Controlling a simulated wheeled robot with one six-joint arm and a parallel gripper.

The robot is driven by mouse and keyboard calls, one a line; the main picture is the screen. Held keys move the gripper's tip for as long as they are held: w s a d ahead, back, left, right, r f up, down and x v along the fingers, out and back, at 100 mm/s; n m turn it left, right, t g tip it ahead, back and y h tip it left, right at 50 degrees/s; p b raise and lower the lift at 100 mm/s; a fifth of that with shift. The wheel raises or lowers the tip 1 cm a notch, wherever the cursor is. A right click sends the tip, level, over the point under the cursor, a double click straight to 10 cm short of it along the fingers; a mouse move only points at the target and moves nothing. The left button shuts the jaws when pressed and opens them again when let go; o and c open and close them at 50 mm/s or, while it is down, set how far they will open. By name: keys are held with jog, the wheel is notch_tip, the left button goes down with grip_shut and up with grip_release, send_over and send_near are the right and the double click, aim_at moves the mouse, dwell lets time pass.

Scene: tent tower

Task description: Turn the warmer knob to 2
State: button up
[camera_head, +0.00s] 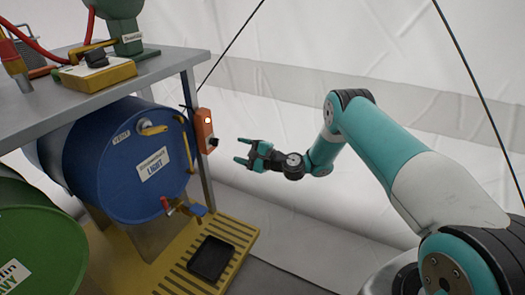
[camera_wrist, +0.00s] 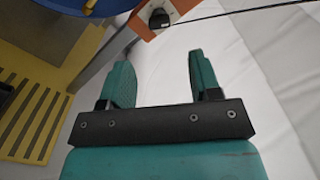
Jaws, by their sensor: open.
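An orange box (camera_head: 204,126) is mounted on the grey rack's right front post, beside the blue drum. It has a pale round light near its top and a black knob (camera_head: 212,142) on its lower part. In the wrist view the black knob (camera_wrist: 158,18) sits on a pale plate at the top, beyond the fingertips. Its pointer and markings are too small to read. My gripper (camera_head: 240,152) is open and empty, a short way to the right of the knob and not touching it. In the wrist view my gripper's fingers (camera_wrist: 162,75) are spread apart below the knob.
The blue drum (camera_head: 105,160) marked "LIGHT" has a tap at its lower front. A yellow slatted platform (camera_head: 225,232) holds a black tray (camera_head: 211,258). A green drum (camera_head: 40,245) is at lower left. A thin dark cable (camera_head: 232,42) runs along the white tent wall behind.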

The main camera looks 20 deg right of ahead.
jog(key=p+v, duration=0.8)
jog(key=p, duration=0.8)
